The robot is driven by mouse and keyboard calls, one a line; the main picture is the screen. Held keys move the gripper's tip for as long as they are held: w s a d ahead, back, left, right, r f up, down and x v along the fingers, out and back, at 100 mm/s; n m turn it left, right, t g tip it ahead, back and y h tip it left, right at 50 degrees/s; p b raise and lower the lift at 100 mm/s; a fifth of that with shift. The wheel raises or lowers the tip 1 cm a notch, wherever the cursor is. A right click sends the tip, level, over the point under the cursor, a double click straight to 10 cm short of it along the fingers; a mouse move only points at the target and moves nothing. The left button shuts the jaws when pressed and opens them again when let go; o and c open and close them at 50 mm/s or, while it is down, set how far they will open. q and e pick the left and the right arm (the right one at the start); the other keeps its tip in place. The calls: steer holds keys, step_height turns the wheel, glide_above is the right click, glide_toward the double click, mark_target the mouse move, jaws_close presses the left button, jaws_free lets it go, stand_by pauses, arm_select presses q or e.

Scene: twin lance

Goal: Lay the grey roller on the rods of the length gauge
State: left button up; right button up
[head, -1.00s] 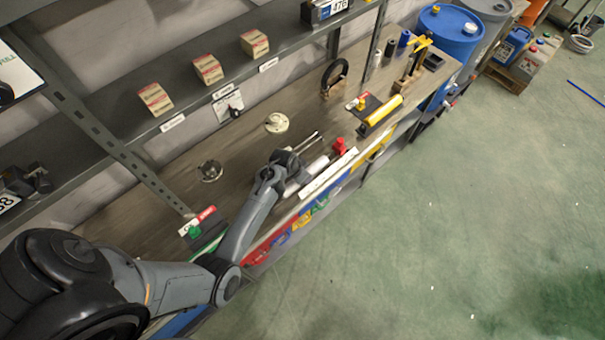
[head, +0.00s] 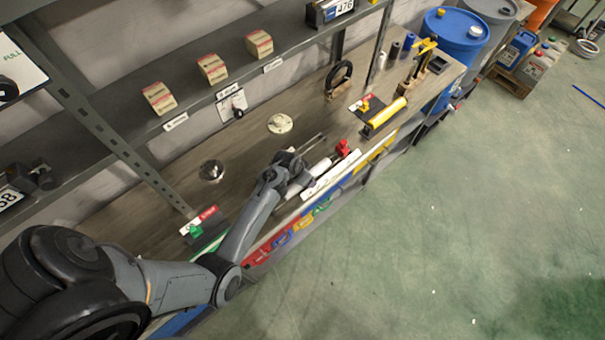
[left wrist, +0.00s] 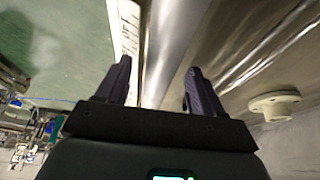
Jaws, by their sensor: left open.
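The grey roller (head: 320,166) lies lengthwise on the bench near its front edge; it also shows as a pale shiny cylinder in the left wrist view (left wrist: 168,40). My left gripper (left wrist: 158,85) is open, with one finger on each side of the roller in that view. I cannot tell whether the fingers touch it. In the head view my left gripper (head: 297,172) is over the roller's near end and hides it. The length gauge's thin rods (head: 309,145) run beside the roller on the shelf side; they also show in the left wrist view (left wrist: 270,50). My right gripper is not in view.
A white strip (head: 330,176) and a red block (head: 343,148) are close to the roller at the front edge. A pale round flange (head: 280,123) and a shiny round piece (head: 211,171) sit behind. A yellow cylinder (head: 386,113) lies farther along. The shelf (head: 205,100) overhangs the back.

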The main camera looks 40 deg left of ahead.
arm_select(q)
steer(key=v, duration=1)
steer(key=shift+r, duration=0.35)
steer(key=shift+s, duration=0.1)
